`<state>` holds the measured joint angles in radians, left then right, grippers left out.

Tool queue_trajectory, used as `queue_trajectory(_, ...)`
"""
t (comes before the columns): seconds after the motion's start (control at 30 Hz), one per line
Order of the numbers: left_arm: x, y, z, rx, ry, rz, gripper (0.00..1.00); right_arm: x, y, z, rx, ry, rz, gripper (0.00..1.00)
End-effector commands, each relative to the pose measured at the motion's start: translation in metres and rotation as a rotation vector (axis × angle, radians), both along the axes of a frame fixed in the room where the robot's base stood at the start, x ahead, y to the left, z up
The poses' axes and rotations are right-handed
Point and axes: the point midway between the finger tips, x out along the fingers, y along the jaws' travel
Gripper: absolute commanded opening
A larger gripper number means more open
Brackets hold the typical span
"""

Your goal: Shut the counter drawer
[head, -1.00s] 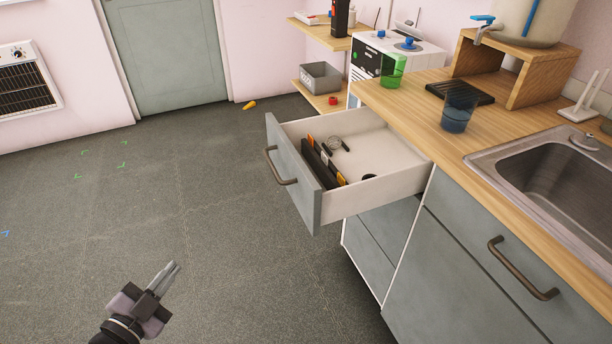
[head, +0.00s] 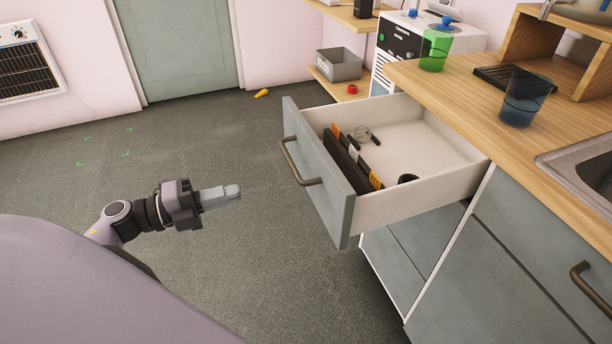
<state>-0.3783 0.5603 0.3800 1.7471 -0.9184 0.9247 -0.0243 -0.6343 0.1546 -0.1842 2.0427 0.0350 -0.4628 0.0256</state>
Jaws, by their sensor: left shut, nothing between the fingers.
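The counter drawer (head: 335,201) stands pulled well out from under the wooden counter. It has a grey front and a dark bar handle (head: 301,162) facing left. My left gripper (head: 232,191) is shut and empty, in the air to the left of the drawer front. Its fingers point right toward the drawer, with a clear gap between them and the front. My right gripper is not in view.
The sink (head: 590,170) is at the right. A grey bin (head: 339,66) sits on a low shelf behind. The floor left of the drawer is mostly clear.

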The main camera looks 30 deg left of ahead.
Motion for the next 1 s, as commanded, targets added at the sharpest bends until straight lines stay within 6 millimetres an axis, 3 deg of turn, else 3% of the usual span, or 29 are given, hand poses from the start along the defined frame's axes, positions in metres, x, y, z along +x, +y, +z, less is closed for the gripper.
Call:
queue_trajectory(0.17,0.013,-0.011,0.001,0.001,-0.003,-0.002,0.0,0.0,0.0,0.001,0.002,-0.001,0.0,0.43)
queue_trajectory(0.7,0.087,-0.074,0.001,-0.003,-0.002,0.0,0.0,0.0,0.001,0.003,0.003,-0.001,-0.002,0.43)
queue_trajectory(1.0,0.105,-0.09,0.001,-0.001,0.0,0.0,0.0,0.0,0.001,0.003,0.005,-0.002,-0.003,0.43)
